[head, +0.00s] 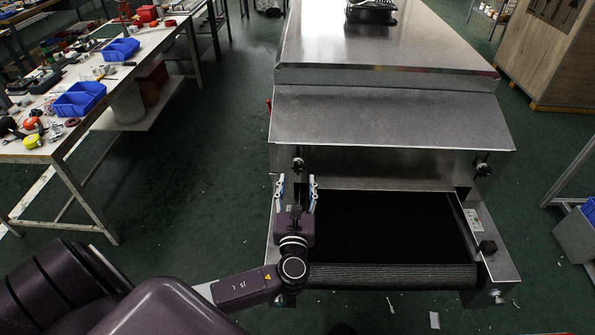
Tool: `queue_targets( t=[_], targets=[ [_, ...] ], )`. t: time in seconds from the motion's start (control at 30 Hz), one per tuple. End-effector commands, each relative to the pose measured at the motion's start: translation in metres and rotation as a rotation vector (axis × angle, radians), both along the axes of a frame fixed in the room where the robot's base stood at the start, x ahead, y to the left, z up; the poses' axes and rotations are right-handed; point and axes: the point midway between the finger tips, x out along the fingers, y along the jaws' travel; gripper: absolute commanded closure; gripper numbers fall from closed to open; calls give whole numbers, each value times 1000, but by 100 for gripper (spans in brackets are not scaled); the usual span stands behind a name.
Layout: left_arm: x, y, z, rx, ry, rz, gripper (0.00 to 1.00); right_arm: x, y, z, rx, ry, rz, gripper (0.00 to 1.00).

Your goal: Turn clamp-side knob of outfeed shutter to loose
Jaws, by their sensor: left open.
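The tunnel dryer's outfeed end faces me, with a metal shutter panel (385,165) under its sloped hood. A small dark knob (298,163) is at the panel's left side, and another dark knob (483,169) is at its right side. I cannot tell from the picture which is the clamp-side one, nor how either is set. My left gripper (297,181) is open, just in front of the left knob and pointing at it. Its fingers stand to either side of the knob in the picture, with no visible contact. My right gripper is out of view.
A black conveyor belt (390,228) runs out below the shutter, between metal side rails. A black box-like knob (487,247) sits on the right rail. A cluttered workbench (125,75) with blue bins stands at left. The green floor between is mostly clear.

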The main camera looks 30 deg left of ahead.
Motion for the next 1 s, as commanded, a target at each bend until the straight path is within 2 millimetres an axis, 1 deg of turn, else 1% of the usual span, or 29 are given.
queue_targets(
  t=[0.03, 0.1, 0.3, 0.63, 0.67, 1.0],
  targets=[
    [9, 5, 3, 1, -1, 1, 53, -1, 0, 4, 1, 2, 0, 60],
    [18, 11, 2, -1, -1, 2, 53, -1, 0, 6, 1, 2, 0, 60],
    [35, 22, 1, -4, 0, 1, 53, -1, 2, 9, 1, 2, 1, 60],
    [38, 24, -1, -6, 1, 1, 53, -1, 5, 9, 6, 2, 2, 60],
    [38, 24, -1, -6, 1, 1, 55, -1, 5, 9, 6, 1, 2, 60],
    [38, 24, -1, -7, 0, 1, 92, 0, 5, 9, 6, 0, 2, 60]
  ],
)
